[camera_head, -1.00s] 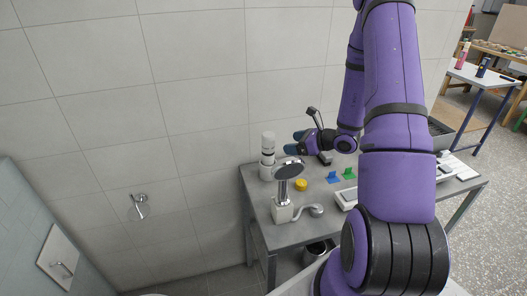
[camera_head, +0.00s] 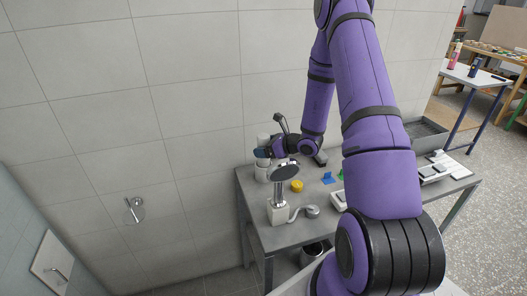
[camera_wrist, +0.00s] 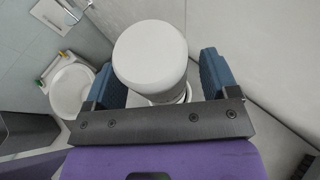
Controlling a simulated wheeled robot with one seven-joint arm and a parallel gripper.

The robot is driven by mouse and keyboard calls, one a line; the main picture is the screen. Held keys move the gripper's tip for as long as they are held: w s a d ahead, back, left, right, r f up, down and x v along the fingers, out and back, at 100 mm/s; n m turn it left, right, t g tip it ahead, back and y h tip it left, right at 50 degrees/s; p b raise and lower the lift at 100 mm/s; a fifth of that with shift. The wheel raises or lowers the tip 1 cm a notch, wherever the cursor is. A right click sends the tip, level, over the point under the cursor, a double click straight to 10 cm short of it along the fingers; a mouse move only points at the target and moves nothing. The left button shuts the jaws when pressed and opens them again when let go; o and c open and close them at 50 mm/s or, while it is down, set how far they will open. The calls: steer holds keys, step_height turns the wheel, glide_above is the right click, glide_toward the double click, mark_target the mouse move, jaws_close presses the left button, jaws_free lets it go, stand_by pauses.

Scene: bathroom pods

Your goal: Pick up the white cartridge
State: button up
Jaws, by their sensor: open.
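The white cartridge (camera_head: 261,172) is an upright white cylinder at the back left of the grey table, against the tiled wall. In the wrist view its round white top (camera_wrist: 150,53) lies between the two blue fingers. My gripper (camera_head: 262,154) is open and level with the upper part of the cartridge, with a finger on either side. The gripper hides part of the cartridge in the head view. In the wrist view the right finger looks close to it, but I cannot tell whether it touches.
A shower head on a white stand (camera_head: 279,211) stands just in front of the cartridge. A yellow round piece (camera_head: 296,186) and a blue piece (camera_head: 328,178) lie to the right. The wall (camera_head: 200,110) is close behind. A grey tray (camera_head: 428,136) sits at the table's right.

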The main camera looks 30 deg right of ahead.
steer(key=shift+w+a+f, duration=0.1)
steer(key=shift+w, duration=0.15)
steer(key=c, duration=1.2)
